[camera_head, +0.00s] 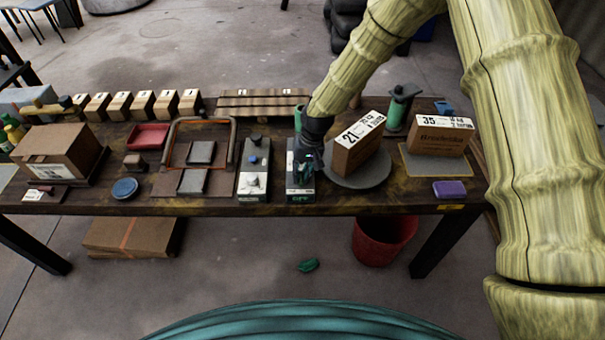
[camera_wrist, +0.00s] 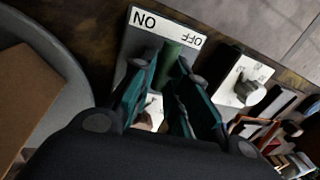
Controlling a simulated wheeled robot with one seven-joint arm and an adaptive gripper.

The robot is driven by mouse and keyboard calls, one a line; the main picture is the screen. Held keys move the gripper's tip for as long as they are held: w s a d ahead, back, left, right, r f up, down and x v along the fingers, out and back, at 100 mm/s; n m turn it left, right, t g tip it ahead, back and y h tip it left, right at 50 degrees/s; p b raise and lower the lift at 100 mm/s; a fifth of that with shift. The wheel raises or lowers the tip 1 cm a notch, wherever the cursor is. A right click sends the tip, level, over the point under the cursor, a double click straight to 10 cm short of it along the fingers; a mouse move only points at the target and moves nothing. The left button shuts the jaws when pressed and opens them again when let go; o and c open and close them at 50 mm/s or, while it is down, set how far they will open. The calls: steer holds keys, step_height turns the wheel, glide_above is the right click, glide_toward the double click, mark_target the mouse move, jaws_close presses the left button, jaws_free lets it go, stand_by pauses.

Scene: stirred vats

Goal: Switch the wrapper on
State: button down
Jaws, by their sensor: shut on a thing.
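The wrapper's switch box (camera_head: 300,195) stands near the front of the table, and it also shows in the wrist view (camera_wrist: 135,45), with a white plate marked ON at one end and OFF at the other. A green lever (camera_wrist: 172,60) rises from it. My gripper (camera_head: 306,172) is over the box; in the wrist view its two teal fingers (camera_wrist: 168,72) are shut on the lever from both sides. The fingers partly hide the lever and the box, so I cannot tell which setting it is at. A carton marked 21 (camera_head: 350,155) sits on the wrapper's round grey turntable (camera_head: 375,178).
A control box with a knob (camera_head: 254,180) stands close to the left of the switch box. A green film roll (camera_head: 400,105) is behind the turntable. A carton marked 35 (camera_head: 440,137) is at the right, and a purple block (camera_head: 449,189) is at the front edge.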

steer(key=n, duration=0.4)
steer(key=shift+w+a+n+g, duration=0.1)
steer(key=shift+a+n+g, duration=0.2)
steer(key=shift+g, duration=0.1)
steer(key=shift+a+r+n+h+b, duration=0.1)
steer(key=shift+n+h+b, duration=0.1)
steer(key=shift+n, duration=0.6)
steer(key=shift+a+n+h+b, duration=0.1)
steer(key=shift+n+b, duration=0.1)
steer(key=shift+n, duration=0.6)
steer(key=shift+n+g, duration=0.3)
steer(key=shift+s, duration=0.2)
steer(key=c, duration=1.4)
jaws_free()
steer(key=shift+c, duration=0.2)
step_height(320, 180, up, 12)
steer(key=w+d, duration=0.1)
steer(key=shift+w+d, duration=0.35)
steer(key=shift+f, duration=0.2)
